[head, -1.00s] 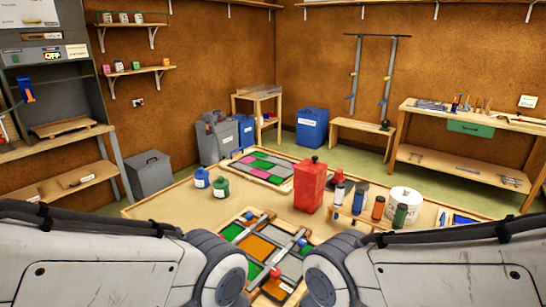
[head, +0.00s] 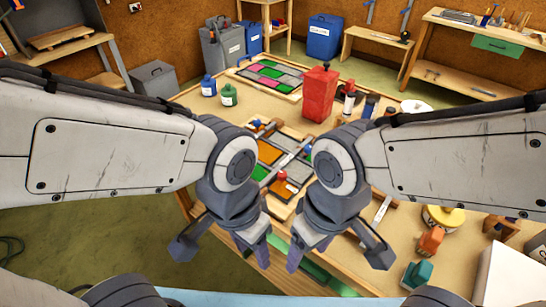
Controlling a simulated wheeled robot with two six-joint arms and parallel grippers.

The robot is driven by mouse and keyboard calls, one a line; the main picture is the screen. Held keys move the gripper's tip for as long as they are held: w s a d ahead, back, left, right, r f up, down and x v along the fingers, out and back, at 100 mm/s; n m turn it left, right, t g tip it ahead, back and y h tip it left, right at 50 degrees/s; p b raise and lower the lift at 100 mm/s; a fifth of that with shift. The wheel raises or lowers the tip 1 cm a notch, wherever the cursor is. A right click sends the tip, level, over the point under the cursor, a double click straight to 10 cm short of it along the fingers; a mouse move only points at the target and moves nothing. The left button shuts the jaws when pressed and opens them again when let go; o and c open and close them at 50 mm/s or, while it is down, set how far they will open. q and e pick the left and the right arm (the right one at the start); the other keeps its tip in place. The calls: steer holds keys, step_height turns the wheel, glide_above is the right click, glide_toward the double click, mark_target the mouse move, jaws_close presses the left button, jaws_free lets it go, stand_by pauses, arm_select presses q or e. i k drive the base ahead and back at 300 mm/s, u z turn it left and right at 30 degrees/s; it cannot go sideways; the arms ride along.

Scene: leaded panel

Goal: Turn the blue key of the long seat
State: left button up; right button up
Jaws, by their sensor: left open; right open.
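The leaded panel (head: 266,152) lies on the wooden table in the head view, with orange, grey and green panes and grey bars across it. A blue knob (head: 308,150) shows at its right side, partly behind my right arm; I cannot tell for sure which seat it belongs to. A red knob (head: 283,175) sits lower on the panel. My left gripper (head: 252,252) and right gripper (head: 307,252) hang side by side over the table's front edge, nearer to me than the panel. Both are open and empty. My arms hide parts of the panel.
A red container (head: 319,94) stands behind the panel. Blue (head: 209,85) and green (head: 229,94) bottles stand at the left. A second coloured panel (head: 270,77) lies farther back. Orange (head: 430,240) and teal (head: 417,273) objects and a yellow-topped tub (head: 443,217) crowd the front right.

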mark_target(307, 149)
steer(key=u, duration=0.5)
steer(key=k, duration=0.55)
steer(key=u, duration=0.85)
steer(key=i, duration=1.05)
steer(key=z, duration=0.9)
